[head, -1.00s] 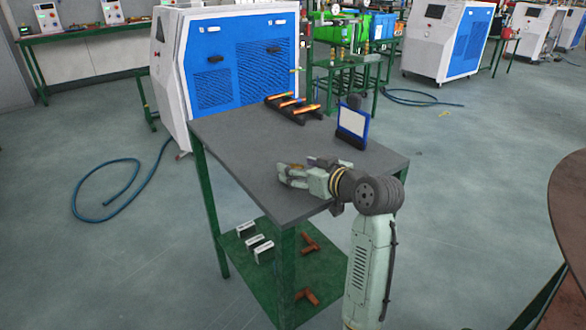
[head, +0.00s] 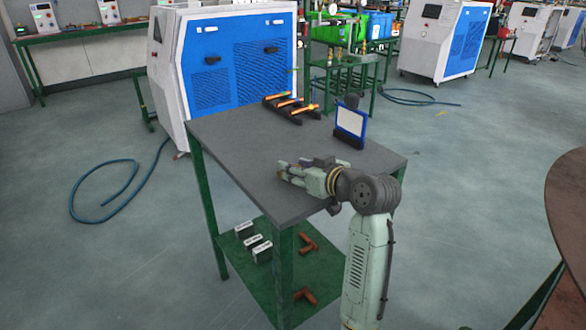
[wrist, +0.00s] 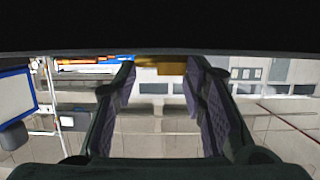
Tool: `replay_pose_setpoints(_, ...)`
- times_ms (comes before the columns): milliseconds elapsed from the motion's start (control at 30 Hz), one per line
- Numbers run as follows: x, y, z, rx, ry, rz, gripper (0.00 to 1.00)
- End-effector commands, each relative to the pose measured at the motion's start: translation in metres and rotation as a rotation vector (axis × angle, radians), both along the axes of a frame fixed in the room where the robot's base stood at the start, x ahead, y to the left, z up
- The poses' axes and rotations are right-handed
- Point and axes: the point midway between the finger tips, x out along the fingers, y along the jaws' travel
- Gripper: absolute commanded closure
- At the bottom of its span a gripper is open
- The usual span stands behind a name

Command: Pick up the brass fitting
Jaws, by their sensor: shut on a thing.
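My gripper (head: 284,170) is over the front right part of the grey worktable (head: 235,150), with its fingers pointing left. In the wrist view, the brass fitting (wrist: 160,65) shows as a brownish-gold piece between the far ends of the two fingers (wrist: 160,75). The gripper is shut on it. Most of the fitting is hidden by the dark band at the top of the wrist view, and the fingers cover it in the head view. I cannot tell how far it is above the tabletop.
A blue-framed panel (head: 351,121) stands behind the gripper on the table. A black rack (head: 291,110) with orange-yellow pieces is at the back edge. Several blocks and copper-coloured pipe pieces (head: 305,295) lie on the green lower shelf (head: 240,278). The table's left half is clear.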

Motion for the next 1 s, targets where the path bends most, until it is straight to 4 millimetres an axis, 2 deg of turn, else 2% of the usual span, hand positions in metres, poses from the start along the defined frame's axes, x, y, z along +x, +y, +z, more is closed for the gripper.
replay_pose_setpoints(33,0.001,-0.004,-0.006,-0.003,0.014,-0.007,0.91)
replay_pose_setpoints(167,0.001,-0.004,-0.002,-0.004,0.012,-0.008,0.91)
replay_pose_setpoints(467,0.001,-0.002,0.033,-0.004,0.004,-0.003,0.91)
replay_pose_setpoints(667,-0.045,0.002,0.035,-0.003,0.000,-0.004,0.91)
replay_pose_setpoints(900,-0.110,0.006,0.042,-0.003,-0.001,-0.004,0.91)
replay_pose_setpoints(1000,-0.130,0.008,0.045,-0.003,-0.001,-0.003,0.91)
